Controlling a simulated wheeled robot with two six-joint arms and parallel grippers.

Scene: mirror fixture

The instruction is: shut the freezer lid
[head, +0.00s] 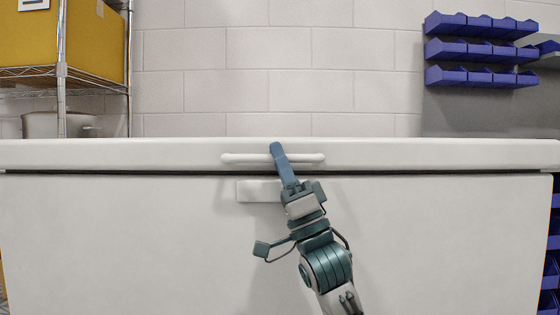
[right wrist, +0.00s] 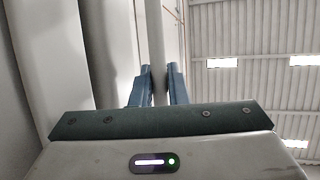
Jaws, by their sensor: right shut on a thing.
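The white chest freezer (head: 430,240) fills the lower part of the head view. Its lid (head: 420,153) lies level across the top, with a thin dark line between lid and body. A white bar handle (head: 240,159) runs along the lid's front. My right gripper (head: 277,150) reaches up to the handle from below and is shut on it. In the right wrist view, the two blue fingers (right wrist: 158,85) stand either side of the white handle bar (right wrist: 156,35). My left gripper is out of view.
A wire shelf (head: 62,72) with a yellow box (head: 95,40) and a grey bin (head: 55,125) stands at the back left. Blue bins (head: 470,50) hang on the back right wall. The area above the lid is clear.

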